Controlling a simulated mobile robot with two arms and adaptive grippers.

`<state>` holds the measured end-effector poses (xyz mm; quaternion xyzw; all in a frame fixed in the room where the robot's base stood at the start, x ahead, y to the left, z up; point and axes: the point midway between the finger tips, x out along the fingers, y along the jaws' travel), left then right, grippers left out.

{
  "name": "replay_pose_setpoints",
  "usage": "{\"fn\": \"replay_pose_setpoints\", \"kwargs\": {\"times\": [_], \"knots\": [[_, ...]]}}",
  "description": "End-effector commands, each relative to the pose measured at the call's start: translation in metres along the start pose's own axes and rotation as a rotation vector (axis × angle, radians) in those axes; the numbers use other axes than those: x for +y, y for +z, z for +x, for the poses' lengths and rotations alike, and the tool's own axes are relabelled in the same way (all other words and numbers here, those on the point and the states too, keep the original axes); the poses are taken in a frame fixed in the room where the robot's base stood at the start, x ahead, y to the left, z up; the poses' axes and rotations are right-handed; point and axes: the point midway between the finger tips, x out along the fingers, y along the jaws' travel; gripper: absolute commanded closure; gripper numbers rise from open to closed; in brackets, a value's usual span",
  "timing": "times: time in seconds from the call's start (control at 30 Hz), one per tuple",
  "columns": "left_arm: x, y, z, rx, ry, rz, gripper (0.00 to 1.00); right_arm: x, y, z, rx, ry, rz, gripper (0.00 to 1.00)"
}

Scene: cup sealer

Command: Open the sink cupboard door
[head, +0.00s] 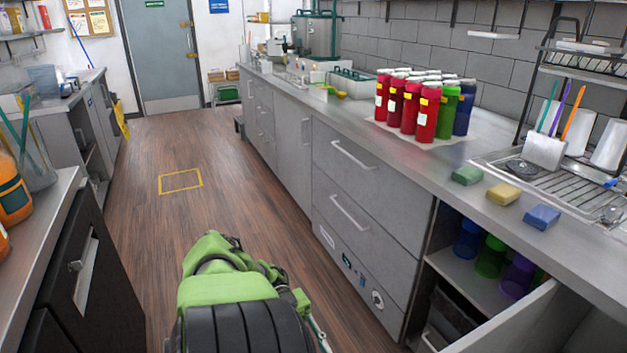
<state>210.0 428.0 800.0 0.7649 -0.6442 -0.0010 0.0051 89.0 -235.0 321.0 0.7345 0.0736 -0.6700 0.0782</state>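The sink cupboard (470,285) is at the lower right, under the counter with the sink drainer. Its front stands open, and its shelf with several coloured cups shows inside. The cupboard door (515,318) is a pale grey panel swung outward at the bottom right; the picture's lower edge cuts it off. A light piece that may be its handle shows at its left end. A green and black part of my arm rises from the bottom edge, left of centre, over the floor and apart from the door. No gripper fingertips can be made out.
Closed drawers (362,200) with bar handles line the counter left of the cupboard. Red, green and blue bottles (427,112) and several sponges (503,194) stand on the counter (440,165). A dark cabinet (90,285) is at the left. The aisle floor (140,200) is clear.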

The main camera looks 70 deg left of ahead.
Motion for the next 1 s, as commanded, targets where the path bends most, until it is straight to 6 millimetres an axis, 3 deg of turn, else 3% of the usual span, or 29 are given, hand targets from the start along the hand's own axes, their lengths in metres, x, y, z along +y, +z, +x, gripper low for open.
{"fn": "replay_pose_setpoints", "kwargs": {"times": [0.4,1.0], "knots": [[-0.001,-0.001,-0.015,-0.009,-0.002,0.005,0.75,0.000,0.000,0.000,0.000,0.000,0.000,0.60],[-0.001,-0.001,-0.015,-0.009,-0.002,0.005,0.75,0.000,0.000,0.000,0.000,0.000,0.000,0.60]]}}
